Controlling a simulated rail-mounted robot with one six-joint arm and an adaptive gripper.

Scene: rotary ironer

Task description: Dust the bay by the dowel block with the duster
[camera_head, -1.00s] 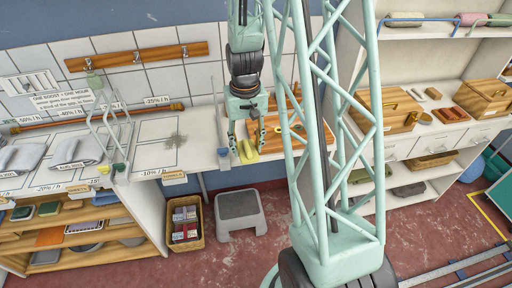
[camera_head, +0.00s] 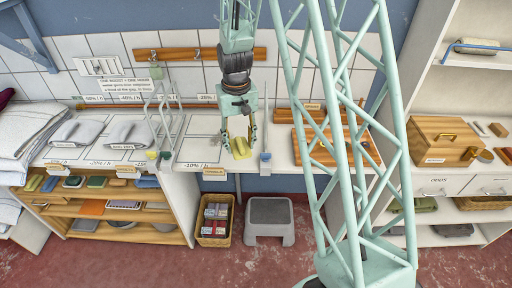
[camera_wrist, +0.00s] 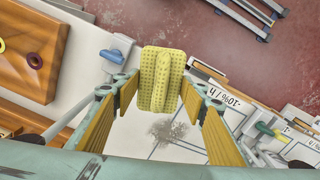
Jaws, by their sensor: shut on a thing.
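My gripper (camera_head: 239,141) is over the counter in the head view, its fingers either side of the yellow duster (camera_head: 240,149). In the wrist view the duster (camera_wrist: 163,78) is a dotted yellow pad with a raised ridge, held between the fingertips of my gripper (camera_wrist: 160,88). A grey dust patch (camera_wrist: 170,133) lies on the pale marked bay (camera_wrist: 140,141) just below the duster in the picture. A wooden board (camera_head: 318,147) with round pieces, perhaps the dowel block, lies to the right.
A blue-based clip (camera_head: 265,163) stands at the counter's front edge, right of the duster. Wire stands (camera_head: 160,125) rise to the left, beside folded grey cloths (camera_head: 127,133). A basket (camera_head: 215,220) and a step stool (camera_head: 270,220) stand on the floor below.

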